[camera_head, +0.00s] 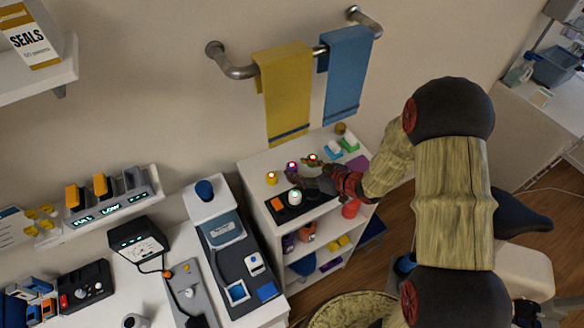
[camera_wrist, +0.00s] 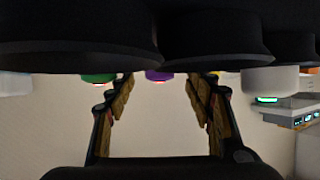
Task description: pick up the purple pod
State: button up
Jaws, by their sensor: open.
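The purple pod (camera_head: 292,167) stands on the white shelf top, between a yellow pod (camera_head: 271,177) and a green pod (camera_head: 312,158). In the wrist view the purple pod (camera_wrist: 158,75) shows at the top middle, in line with the gap between my fingers. Dark shapes cover most of that view's top. My gripper (camera_head: 303,173) is open and close to the purple pod in the head view. In the wrist view my gripper (camera_wrist: 160,92) has its two fingers apart with nothing between them. I cannot tell whether they touch the pod.
A white pod (camera_head: 295,197) stands on a black tray (camera_head: 275,211) near my gripper. The green pod (camera_wrist: 98,77) is left of the purple one in the wrist view. Yellow (camera_head: 285,95) and blue (camera_head: 347,75) towels hang on a rail above the shelf.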

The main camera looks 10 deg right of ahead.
jog(key=shift+x, duration=1.15)
jog(key=c, duration=0.3)
jog(key=c, duration=0.8)
